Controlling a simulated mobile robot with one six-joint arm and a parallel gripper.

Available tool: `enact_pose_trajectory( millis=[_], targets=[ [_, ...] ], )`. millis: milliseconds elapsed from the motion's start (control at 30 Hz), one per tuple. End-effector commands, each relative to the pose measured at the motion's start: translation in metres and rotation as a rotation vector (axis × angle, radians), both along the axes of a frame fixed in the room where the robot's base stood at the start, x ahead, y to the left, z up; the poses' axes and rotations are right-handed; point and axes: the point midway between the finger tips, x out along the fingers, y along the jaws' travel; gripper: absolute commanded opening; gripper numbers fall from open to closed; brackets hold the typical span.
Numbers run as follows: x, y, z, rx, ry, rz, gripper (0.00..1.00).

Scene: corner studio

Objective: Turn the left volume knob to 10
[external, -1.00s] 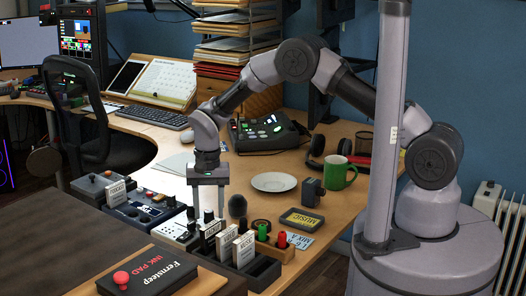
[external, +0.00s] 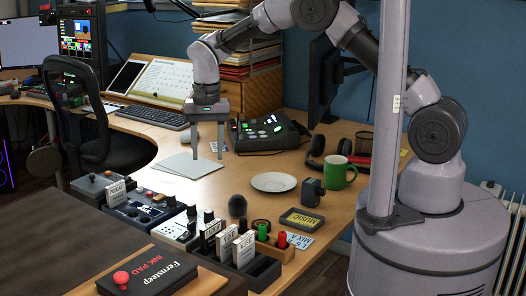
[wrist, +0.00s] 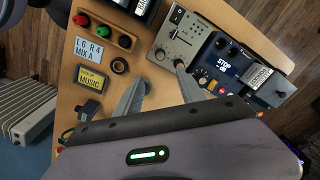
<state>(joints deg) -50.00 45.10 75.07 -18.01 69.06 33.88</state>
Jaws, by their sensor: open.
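The light grey panel (external: 176,236) with upright knobs stands among the devices at the front of the desk. In the wrist view, the panel (wrist: 186,38) shows two round knobs near its lower edge, one at left (wrist: 160,54) and one at right (wrist: 180,65). Their settings are too small to read, and I cannot tell which is the left volume knob. My gripper (external: 207,156) is open and empty, raised behind the panel with its fingers pointing down. In the wrist view, its fingertips (wrist: 163,84) show below the knobs, apart from them.
A card (wrist: 89,51) reads "L6 R4 MIX A". A dark blue device (wrist: 225,60) adjoins the panel. Papers (external: 188,166) lie on the desk behind the panel.

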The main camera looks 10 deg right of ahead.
Motion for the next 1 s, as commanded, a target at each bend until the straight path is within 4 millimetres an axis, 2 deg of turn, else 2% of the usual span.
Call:
enact_pose_trajectory(
  millis=[133,267,700,833,1000],
  targets=[
    [0.002,0.001,0.002,0.002,-0.002,0.221,0.46],
    [0.002,0.000,-0.009,0.000,0.000,0.257,0.46],
    [0.001,0.003,-0.136,-0.001,0.001,0.254,0.46],
    [0.001,0.004,-0.158,0.000,0.000,0.254,0.46],
    [0.001,0.005,-0.169,0.001,-0.001,0.254,0.46]
  ],
)
